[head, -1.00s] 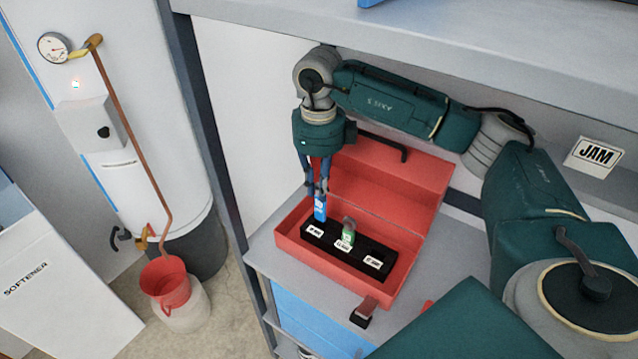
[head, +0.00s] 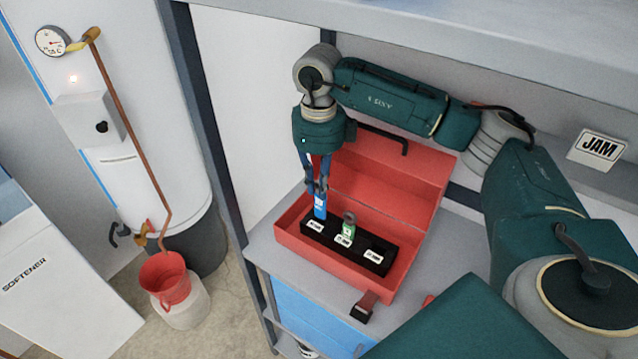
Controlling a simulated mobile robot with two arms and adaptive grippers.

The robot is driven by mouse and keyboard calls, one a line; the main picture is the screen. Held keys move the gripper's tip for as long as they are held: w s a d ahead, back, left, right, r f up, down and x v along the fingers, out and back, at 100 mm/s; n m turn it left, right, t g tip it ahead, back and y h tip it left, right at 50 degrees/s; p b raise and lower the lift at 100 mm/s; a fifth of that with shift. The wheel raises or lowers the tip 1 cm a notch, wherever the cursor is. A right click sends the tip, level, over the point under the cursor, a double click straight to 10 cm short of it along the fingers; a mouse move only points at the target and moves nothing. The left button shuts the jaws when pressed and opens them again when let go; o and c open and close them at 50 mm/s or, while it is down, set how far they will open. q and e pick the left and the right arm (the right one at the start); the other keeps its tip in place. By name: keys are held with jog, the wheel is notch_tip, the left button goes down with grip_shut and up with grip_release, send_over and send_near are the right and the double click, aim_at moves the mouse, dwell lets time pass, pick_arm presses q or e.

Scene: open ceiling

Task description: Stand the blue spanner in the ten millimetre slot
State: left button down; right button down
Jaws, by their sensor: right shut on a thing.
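The blue spanner (head: 320,208) is upright at the left end of the black slotted rack (head: 358,262) in the head view. My right gripper (head: 319,188) points down and is shut on its upper part, hiding that part. The spanner's lower end meets the rack behind the left label (head: 315,226); I cannot tell how deep it sits in the slot. A green spanner (head: 348,231) stands in the middle slot. The right slot looks empty. The labels are too small to read surely. My left gripper is not in view.
The rack lies inside an open red toolbox (head: 325,261), its lid raised behind. The toolbox stands on a grey shelf (head: 262,252) under another shelf. A JAM sign (head: 598,148) is at the right.

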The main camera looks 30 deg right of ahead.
dwell(1.0)
jog(key=shift+f+b, duration=0.15)
jog(key=shift+b, duration=0.15)
jog(key=shift+f, duration=0.35)
jog(key=b, duration=0.4)
send_over(319, 218)
jog(key=shift+w+d+f, duration=0.1)
jog(key=shift+w+f, duration=0.05)
jog(key=shift+f, duration=2.1)
jog(key=c, duration=1.6)
grip_release()
jog(key=shift+r, duration=0.1)
notch_tip(319, 218, up, 12)
jog(key=shift+f, duration=0.1)
